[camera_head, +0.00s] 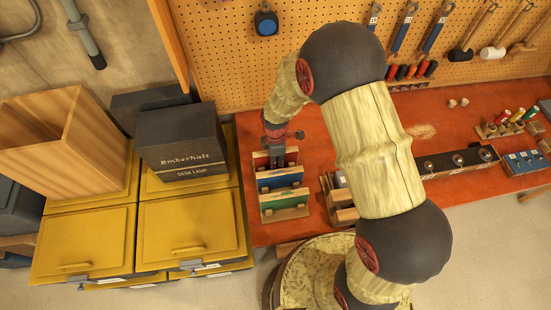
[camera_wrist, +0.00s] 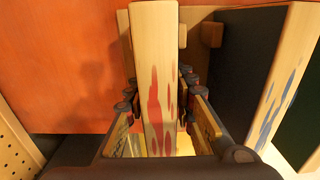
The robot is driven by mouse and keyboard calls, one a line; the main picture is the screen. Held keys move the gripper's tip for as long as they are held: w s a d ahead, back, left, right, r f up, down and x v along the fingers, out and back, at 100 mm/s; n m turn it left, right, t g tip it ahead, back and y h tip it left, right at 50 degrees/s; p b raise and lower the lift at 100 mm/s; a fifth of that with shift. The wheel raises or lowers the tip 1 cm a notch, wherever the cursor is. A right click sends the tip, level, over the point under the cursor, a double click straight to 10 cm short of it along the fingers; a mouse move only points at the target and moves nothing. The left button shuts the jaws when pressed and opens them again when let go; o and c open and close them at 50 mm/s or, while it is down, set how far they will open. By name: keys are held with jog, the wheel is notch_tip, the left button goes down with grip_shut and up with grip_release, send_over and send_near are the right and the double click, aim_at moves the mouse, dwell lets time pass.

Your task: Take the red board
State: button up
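The red board (camera_head: 291,155) stands upright in a small wooden rack (camera_head: 287,214), in the slot farthest back, partly hidden by my gripper (camera_head: 276,150) in the head view. In the wrist view its pale edge with red paint smears (camera_wrist: 158,75) runs between the two fingers of my gripper (camera_wrist: 160,110). One finger is on each side of the board, with a gap visible near the finger bases. My gripper looks open around the board; contact at the fingertips is hard to judge.
A blue board (camera_head: 280,178) and a green board (camera_head: 284,199) stand in front in the same rack. The blue-smeared edge (camera_wrist: 283,75) is right of my gripper. The dark Emberhalt box (camera_head: 182,145) is left of the bench; a wooden holder (camera_head: 340,200) is right.

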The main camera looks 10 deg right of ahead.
grip_shut()
dwell(0.4)
